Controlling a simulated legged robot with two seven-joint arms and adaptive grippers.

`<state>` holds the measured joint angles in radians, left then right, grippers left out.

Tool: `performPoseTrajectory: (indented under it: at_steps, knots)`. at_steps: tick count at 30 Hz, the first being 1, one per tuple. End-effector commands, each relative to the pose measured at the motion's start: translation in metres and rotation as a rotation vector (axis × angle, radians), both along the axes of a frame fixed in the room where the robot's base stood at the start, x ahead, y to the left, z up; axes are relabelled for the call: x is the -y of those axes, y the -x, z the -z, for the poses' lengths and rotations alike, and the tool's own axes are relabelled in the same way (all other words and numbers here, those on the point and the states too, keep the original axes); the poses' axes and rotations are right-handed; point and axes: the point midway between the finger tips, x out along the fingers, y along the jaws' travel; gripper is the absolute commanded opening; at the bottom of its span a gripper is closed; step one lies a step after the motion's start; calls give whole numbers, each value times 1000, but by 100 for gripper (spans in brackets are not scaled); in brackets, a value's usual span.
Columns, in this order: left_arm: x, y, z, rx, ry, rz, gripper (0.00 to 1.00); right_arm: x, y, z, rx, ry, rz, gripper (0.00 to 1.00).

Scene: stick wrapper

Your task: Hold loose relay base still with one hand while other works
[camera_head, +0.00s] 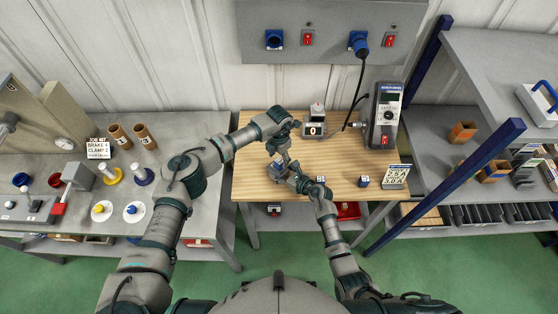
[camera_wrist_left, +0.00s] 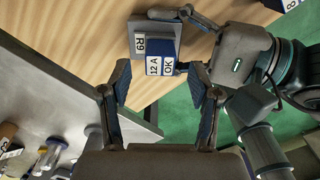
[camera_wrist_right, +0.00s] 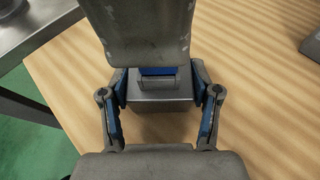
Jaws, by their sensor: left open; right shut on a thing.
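A grey relay base (camera_wrist_left: 142,38) with a blue relay (camera_wrist_left: 163,54) on it, marked "12 A" and "OK", is on the wooden table (camera_head: 255,130). The base also shows in the right wrist view (camera_wrist_right: 160,98). My right gripper (camera_head: 291,174) is shut on the base, with a finger on each side in the right wrist view (camera_wrist_right: 160,103). My left gripper (camera_head: 284,158) is open and empty just above the relay. In the left wrist view its fingers (camera_wrist_left: 158,80) are apart, with the relay beyond them. A grey gripper part covers the top of the right wrist view.
Two small blue-and-white blocks (camera_head: 321,180) (camera_head: 364,181) and a "25A" card (camera_head: 396,174) are at the table's front right. A counter reading "0" (camera_head: 313,130) and a grey unit with a red switch (camera_head: 385,112) stand behind. The table's left side is clear.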

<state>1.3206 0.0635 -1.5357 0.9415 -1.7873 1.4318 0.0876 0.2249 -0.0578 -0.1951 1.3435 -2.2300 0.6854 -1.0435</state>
Motion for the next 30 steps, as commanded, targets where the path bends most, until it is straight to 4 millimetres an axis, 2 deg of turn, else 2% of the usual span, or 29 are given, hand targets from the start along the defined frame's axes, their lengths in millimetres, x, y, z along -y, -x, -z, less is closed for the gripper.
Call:
performPoseTrajectory:
  at_steps: [1, 6, 12, 17, 27, 28, 30]
  knots:
    - [0, -2, -13, 4, 1, 0, 62, 0, 1, 2, -3, 3, -1, 16]
    - [0, -2, -52, 3, 1, 0, 62, 0, 1, 2, -3, 3, -1, 16]
    - [0, -1, -81, 1, 1, -1, 62, 0, 1, 2, -2, 2, -1, 16]
    - [0, -1, -89, -1, 1, -1, 62, 0, 1, 2, -2, 2, -1, 16]
    - [0, -1, -89, -1, 1, -1, 62, 0, 1, 2, -2, 2, -1, 16]
    - [0, -1, -89, -1, 1, -1, 62, 0, 1, 2, -2, 2, -1, 67]
    - [0, -1, -89, -1, 1, -1, 62, 0, 1, 1, -2, 2, -1, 84]
